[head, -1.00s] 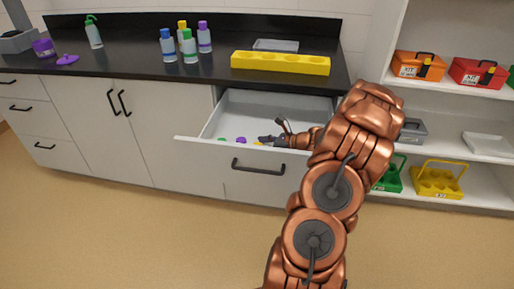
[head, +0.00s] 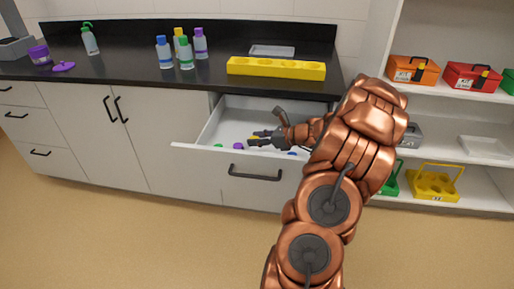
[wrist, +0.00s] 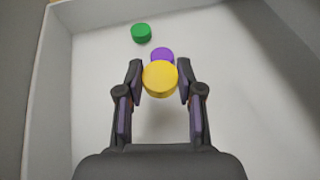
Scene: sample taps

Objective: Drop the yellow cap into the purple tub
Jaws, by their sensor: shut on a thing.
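The yellow cap (wrist: 160,79) is between the fingertips of my gripper (wrist: 160,82) in the wrist view, and the gripper is shut on it. In the head view my gripper (head: 256,139) is inside the open drawer, with a bit of the yellow cap (head: 253,139) showing at its tips. The purple tub (head: 39,55) stands on the black counter at the far left. A purple lid (head: 64,67) lies beside it on the counter.
The open drawer (head: 208,130) holds a green cap (wrist: 141,33), a purple cap (wrist: 162,54) and a blue cap (head: 292,153). Several bottles (head: 186,53) and a yellow rack (head: 276,68) stand on the counter. Shelves with kit boxes (head: 413,69) are at right.

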